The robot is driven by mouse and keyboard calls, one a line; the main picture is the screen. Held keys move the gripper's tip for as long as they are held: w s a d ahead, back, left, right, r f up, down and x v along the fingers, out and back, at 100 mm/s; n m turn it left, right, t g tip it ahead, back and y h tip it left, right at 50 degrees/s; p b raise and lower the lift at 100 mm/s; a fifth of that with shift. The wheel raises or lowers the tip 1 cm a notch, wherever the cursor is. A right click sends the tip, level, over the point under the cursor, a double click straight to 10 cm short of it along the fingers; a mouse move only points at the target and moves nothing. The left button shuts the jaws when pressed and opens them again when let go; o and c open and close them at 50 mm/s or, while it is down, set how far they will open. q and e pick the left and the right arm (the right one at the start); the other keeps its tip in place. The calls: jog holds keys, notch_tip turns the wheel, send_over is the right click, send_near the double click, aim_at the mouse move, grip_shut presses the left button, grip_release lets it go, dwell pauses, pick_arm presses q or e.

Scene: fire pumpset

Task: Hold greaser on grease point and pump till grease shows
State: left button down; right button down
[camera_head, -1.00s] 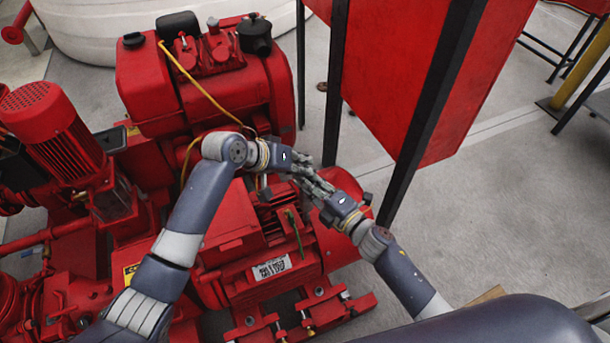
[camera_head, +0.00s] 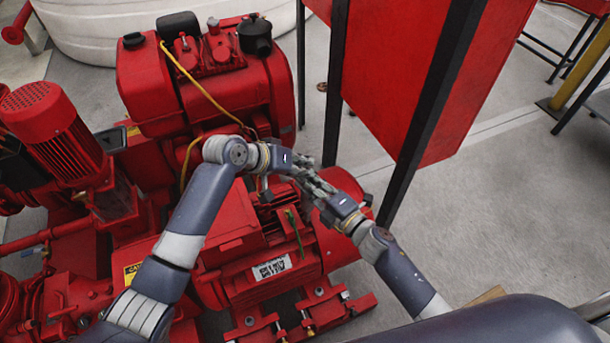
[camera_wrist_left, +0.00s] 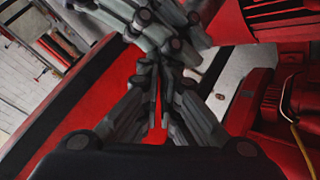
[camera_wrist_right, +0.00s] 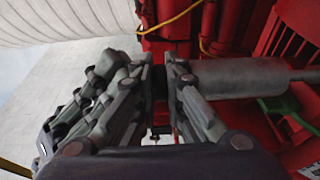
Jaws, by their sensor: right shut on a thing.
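My right gripper (camera_head: 312,186) is shut on the greaser, above the red motor (camera_head: 262,262). In the right wrist view, the greaser's grey barrel (camera_wrist_right: 240,78) runs to the right from the fingertips of the right gripper (camera_wrist_right: 158,85). My left gripper (camera_head: 298,170) is close against the right one. In the left wrist view, the fingers of the left gripper (camera_wrist_left: 158,80) are nearly together, with a thin red gap between them and nothing clear in it. The grippers hide most of the greaser in the head view. I cannot make out the grease point or any grease.
A red engine (camera_head: 225,75) stands behind the grippers, with a yellow cable (camera_head: 195,82) across it. A red panel on black posts (camera_head: 420,80) rises close at the right. A green wire (camera_head: 295,232) lies on the motor. The concrete floor (camera_head: 510,200) at the right is clear.

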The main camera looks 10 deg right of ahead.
pick_arm(q)
jog(key=shift+s+a+f, duration=0.15)
jog(key=shift+a+f, duration=0.1)
jog(key=shift+f, duration=0.5)
jog(key=shift+s+a+f, duration=0.15)
jog(key=shift+a+f, duration=0.05)
jog(key=shift+f, duration=0.55)
jog(key=shift+r, duration=0.15)
jog(key=shift+a+r, duration=0.15)
jog(key=shift+r, duration=0.65)
notch_tip(320, 180, up, 6)
jog(key=shift+w+f, duration=0.1)
jog(key=shift+w, duration=0.05)
dwell(2.7)
notch_tip(320, 180, up, 6)
jog(key=shift+d, duration=0.45)
